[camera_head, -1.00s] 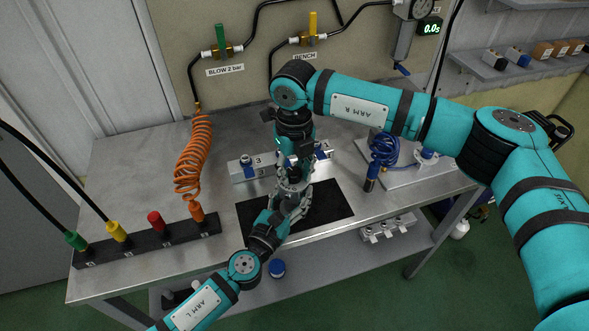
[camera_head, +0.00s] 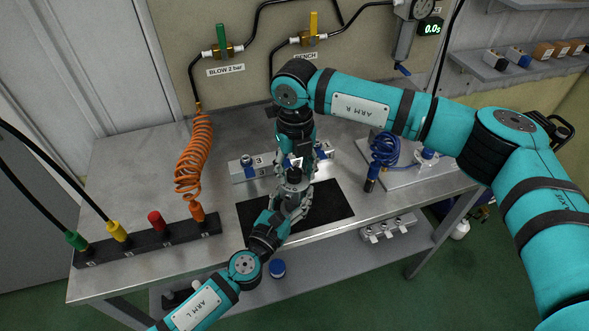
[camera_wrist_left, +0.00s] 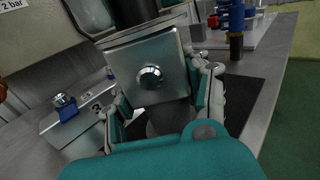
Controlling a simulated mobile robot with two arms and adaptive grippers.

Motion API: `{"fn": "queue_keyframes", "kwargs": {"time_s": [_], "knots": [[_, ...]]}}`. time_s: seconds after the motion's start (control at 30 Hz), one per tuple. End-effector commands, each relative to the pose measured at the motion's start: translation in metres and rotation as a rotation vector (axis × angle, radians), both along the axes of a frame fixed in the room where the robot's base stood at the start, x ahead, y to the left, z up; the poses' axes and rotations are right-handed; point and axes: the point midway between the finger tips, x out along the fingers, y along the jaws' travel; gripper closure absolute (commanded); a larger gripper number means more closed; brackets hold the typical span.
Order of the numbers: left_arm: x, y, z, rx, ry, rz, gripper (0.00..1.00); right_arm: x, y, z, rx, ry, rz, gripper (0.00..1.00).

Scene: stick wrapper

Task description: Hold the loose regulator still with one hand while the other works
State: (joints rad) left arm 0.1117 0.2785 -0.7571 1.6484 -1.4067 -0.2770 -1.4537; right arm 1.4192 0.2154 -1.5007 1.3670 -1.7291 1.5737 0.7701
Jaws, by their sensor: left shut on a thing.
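The loose regulator (camera_head: 294,176) is held upright over the black mat (camera_head: 335,202) in the head view, its dark top showing. In the left wrist view its metal block (camera_wrist_left: 135,62) with a round port faces the camera. My left gripper (camera_head: 295,198) is shut on the regulator; its fingers (camera_wrist_left: 160,110) lie on both sides of the block in the wrist view. My right gripper (camera_head: 297,158) is just behind and above the regulator, pointing down. Its fingers are mostly hidden, so I cannot tell their opening or whether they touch it.
A numbered metal block (camera_head: 245,172) stands behind the mat. An orange coiled hose (camera_head: 194,155) and a dark rack with coloured plugs (camera_head: 150,240) are on the left. A blue coiled hose (camera_head: 384,150) is on the right. A blue cap (camera_head: 277,268) lies on the lower shelf.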

Motion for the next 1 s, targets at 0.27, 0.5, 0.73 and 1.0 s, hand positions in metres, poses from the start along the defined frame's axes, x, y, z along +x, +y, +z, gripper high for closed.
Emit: {"fn": "queue_keyframes", "kwargs": {"time_s": [0.27, 0.5, 0.73, 1.0], "knots": [[-0.001, -0.001, -0.001, -0.002, 0.004, -0.002, 1.00, -0.002, 0.001, -0.001, -0.001, 0.005, 0.003, 0.45], [0.000, -0.001, -0.001, -0.002, 0.004, -0.002, 1.00, -0.001, 0.001, 0.021, 0.001, 0.002, 0.004, 0.45], [0.000, 0.000, -0.001, -0.002, 0.004, -0.001, 1.00, -0.001, 0.001, 0.070, 0.001, 0.001, 0.003, 0.45], [0.000, 0.000, -0.001, -0.003, 0.004, -0.001, 1.00, -0.001, 0.001, 0.111, -0.001, 0.004, 0.002, 0.45]]}}
